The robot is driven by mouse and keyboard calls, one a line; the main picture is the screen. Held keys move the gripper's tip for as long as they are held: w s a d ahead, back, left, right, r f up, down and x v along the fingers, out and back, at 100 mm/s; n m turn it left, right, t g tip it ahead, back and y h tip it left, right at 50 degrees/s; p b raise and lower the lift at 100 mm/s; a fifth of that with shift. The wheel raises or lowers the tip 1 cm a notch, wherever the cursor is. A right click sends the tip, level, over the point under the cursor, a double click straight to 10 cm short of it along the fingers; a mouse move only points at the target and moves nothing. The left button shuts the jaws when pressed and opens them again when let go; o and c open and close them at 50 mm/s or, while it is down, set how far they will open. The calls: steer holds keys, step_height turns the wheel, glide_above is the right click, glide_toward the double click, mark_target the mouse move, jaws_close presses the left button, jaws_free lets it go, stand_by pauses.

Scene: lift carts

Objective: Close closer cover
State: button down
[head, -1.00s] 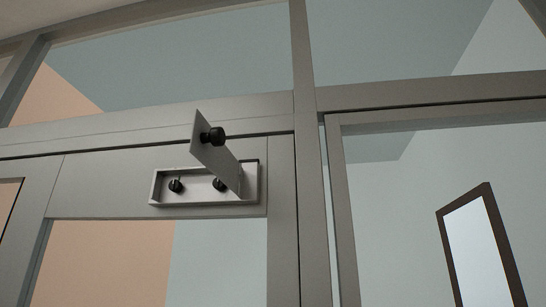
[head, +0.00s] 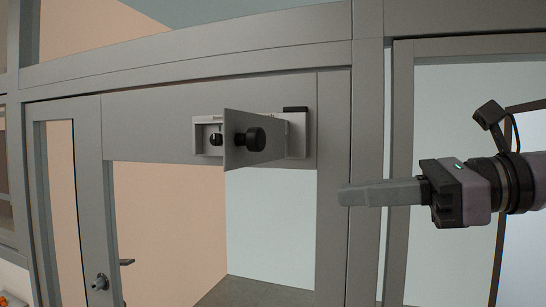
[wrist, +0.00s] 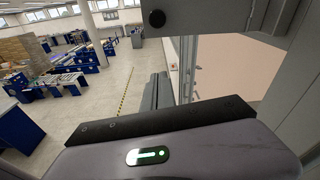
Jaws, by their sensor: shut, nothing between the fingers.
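The closer cover (head: 231,140) is a grey flat plate with a round black knob (head: 255,140). It stands swung out, open, from the shallow closer box (head: 207,125) on the door's top rail. One black screw-like part shows inside the box; the rest is hidden behind the cover. My gripper (head: 345,195) comes in from the right, fingers pointing left. It is shut and empty, to the right of and a little below the cover, apart from it. In the wrist view my gripper (wrist: 158,92) points away, and a black knob (wrist: 157,18) shows at the top edge.
The grey door frame's upright (head: 368,150) stands behind my fingers, with a glass pane to its right. A door handle (head: 100,282) is at lower left. In the wrist view, blue workbenches (wrist: 70,85) stand far off on open floor.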

steer(key=d+r+m+y, duration=0.1)
steer(key=d+r+m, duration=0.15)
steer(key=r, duration=0.45)
steer(key=p, duration=0.3)
glide_toward(263, 140)
steer(key=shift+n+t, duration=0.3)
steer(key=shift+n, duration=0.05)
steer(key=x, duration=0.7)
steer(key=shift+f, duration=0.2)
steer(key=shift+s, duration=0.1)
